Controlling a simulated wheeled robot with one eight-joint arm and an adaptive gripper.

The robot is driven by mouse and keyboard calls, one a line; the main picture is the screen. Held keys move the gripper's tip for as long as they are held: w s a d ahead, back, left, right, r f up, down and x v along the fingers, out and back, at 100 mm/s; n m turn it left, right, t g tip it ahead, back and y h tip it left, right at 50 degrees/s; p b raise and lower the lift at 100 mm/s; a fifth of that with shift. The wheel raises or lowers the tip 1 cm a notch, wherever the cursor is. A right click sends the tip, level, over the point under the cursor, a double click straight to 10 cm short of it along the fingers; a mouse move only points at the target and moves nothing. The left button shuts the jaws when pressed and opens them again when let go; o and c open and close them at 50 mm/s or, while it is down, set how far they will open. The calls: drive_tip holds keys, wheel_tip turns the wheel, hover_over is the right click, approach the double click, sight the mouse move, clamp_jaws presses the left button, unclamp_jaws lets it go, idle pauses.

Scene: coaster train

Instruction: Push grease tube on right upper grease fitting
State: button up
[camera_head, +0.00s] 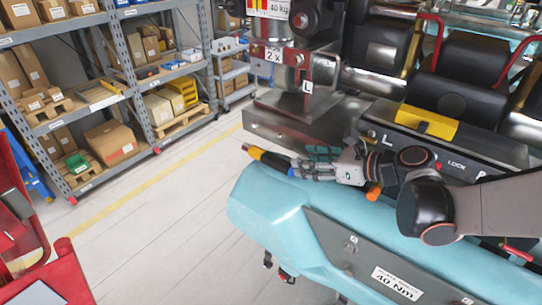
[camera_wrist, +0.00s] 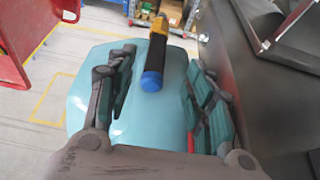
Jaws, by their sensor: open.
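A dark tube-like tool with a yellow collar and a blue end, probably the grease tube (camera_head: 274,162), is at the tip of my gripper (camera_head: 308,168) in the head view. In the wrist view the tube (camera_wrist: 153,64) shows between and beyond the spread fingers of my gripper (camera_wrist: 158,95), its blue end towards me. The fingers are open, with gaps on both sides of it. It lies over or on the teal train cover (camera_head: 262,205); contact is unclear. I cannot make out the right upper grease fitting in either view.
A metal chassis block (camera_head: 275,122) stands just behind the gripper. Black seats (camera_head: 470,70) and a panel marked LOCK are at the right. Shelves with boxes (camera_head: 110,140) stand at the back left, and a red cart (camera_head: 62,262) at the lower left. Floor between is clear.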

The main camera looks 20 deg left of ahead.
approach(271, 157)
drive_tip(key=x, duration=0.3)
drive_tip(key=shift+w+f+p, duration=0.1)
drive_tip(key=shift+w+p, duration=0.25)
drive_tip(key=shift+p+x, duration=0.9)
drive_tip(key=shift+x, duration=2)
drive_tip(key=shift+s+a, duration=0.1)
drive_tip(key=shift+s, duration=0.1)
clamp_jaws()
